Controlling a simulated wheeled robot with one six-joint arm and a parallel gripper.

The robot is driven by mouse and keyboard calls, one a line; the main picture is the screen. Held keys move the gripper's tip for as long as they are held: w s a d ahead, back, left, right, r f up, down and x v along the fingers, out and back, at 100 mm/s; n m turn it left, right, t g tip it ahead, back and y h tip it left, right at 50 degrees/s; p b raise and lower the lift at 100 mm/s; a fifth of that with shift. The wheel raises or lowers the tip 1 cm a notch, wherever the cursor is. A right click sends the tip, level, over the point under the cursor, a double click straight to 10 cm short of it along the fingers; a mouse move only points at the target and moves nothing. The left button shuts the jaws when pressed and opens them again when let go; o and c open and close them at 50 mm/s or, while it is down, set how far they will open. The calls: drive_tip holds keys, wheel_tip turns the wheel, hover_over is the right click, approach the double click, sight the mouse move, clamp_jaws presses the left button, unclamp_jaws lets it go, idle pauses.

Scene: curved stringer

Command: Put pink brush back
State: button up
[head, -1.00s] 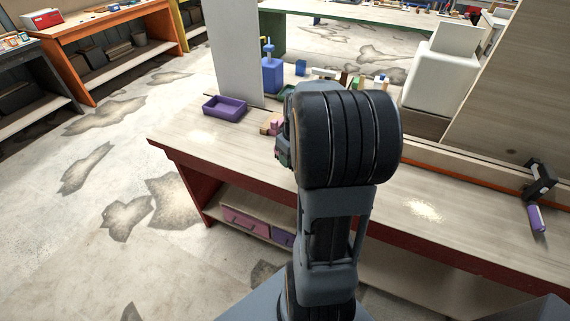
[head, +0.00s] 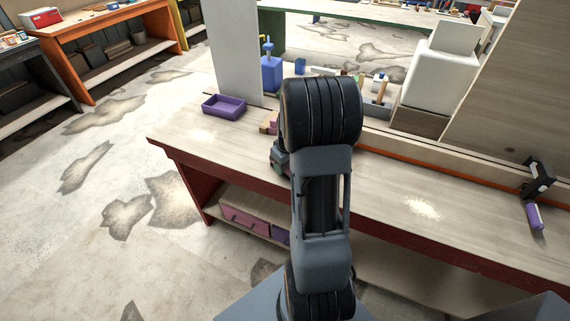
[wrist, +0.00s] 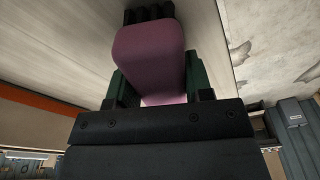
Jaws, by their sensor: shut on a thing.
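In the wrist view the pink brush (wrist: 150,55) is held between the green fingers of my gripper (wrist: 156,82). Its smooth pink body faces the camera and dark bristles show at its far end. The pale bench top shows behind it. In the head view my own arm hides the fingers and most or all of the brush. I cannot tell from these views whether the brush touches the bench.
The bench top (head: 420,207) is largely clear in front and to the right. A purple tray (head: 224,107) stands at the left, a blue bottle (head: 271,74) behind it. Small tan and pink things (head: 270,122) sit beside my arm. A purple-handled tool (head: 535,215) lies far right.

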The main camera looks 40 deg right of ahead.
drive_tip(key=shift+f, duration=0.1)
drive_tip(key=o, duration=0.4)
drive_tip(key=shift+f, duration=0.1)
drive_tip(key=o, duration=0.4)
drive_tip(key=shift+o, duration=0.2)
